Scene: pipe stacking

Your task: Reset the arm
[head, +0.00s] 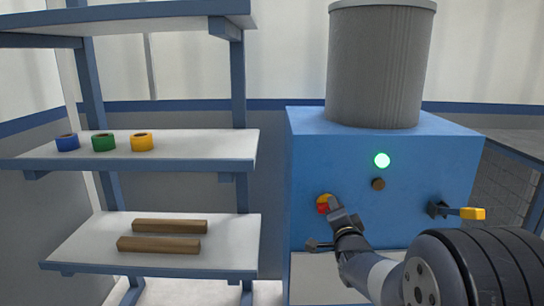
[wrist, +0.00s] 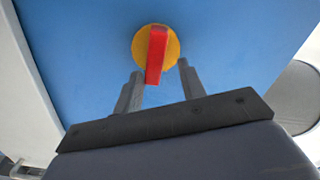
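My gripper (head: 335,205) is at the front face of the blue machine (head: 300,170), right by a red switch handle on a yellow disc (head: 323,200). In the wrist view my gripper (wrist: 159,68) has its two fingers spread apart. The red handle (wrist: 157,50) points down toward the gap between them, with space on both sides. I cannot tell how far the fingertips are from the panel. My dark arm reaches in from the lower right of the head view.
A yellow-ended lever (head: 472,213) sticks out at right. A grey drum (head: 378,65) stands on top. The left shelf (head: 215,145) holds blue, green and yellow tape rolls, with two brown bars (head: 160,244) below.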

